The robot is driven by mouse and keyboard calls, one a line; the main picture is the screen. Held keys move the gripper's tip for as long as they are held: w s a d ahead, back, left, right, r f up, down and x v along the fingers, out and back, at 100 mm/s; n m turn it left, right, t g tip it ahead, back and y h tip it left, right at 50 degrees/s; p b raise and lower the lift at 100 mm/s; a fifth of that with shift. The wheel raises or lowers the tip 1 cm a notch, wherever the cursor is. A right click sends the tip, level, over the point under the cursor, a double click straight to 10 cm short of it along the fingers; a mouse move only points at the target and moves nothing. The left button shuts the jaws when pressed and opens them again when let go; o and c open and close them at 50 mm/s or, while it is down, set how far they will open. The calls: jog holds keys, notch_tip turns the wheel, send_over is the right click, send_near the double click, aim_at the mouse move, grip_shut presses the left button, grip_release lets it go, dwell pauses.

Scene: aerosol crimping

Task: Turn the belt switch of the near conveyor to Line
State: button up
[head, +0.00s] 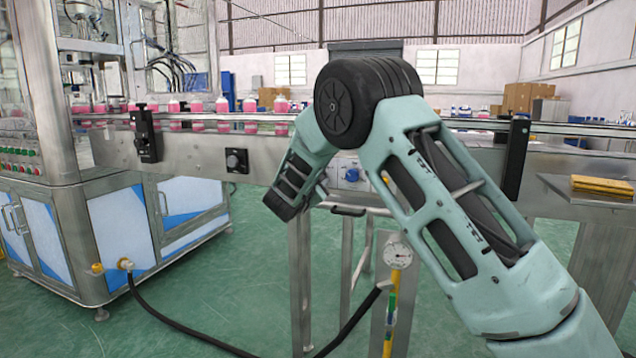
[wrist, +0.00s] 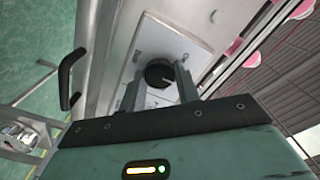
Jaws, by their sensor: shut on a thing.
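A round black knob (wrist: 160,73) with a pale pointer mark sits on a light metal plate (wrist: 150,45) on the conveyor's side, in the wrist view. My gripper (wrist: 158,84) is shut on this knob, one finger on each side of it. The knob's lettering cannot be read, so its set position is unclear. In the head view my arm reaches to the side of the near conveyor (head: 440,158), and its wrist hides most of the gripper. A panel with a blue switch (head: 351,175) shows just right of my wrist.
A black bar handle (wrist: 70,78) stands out beside the plate. Another black knob (head: 237,160) is further left on the conveyor side. Pink bottles (head: 195,106) stand on the belt. A pressure gauge (head: 397,255) on a post and a black hose (head: 190,333) are below.

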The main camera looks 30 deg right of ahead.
dwell(0.3)
jog(key=o, duration=1)
jog(key=p+v, duration=0.2)
jog(key=v, duration=1.5)
jog(key=shift+s+a, duration=0.15)
jog(key=shift+a, duration=0.05)
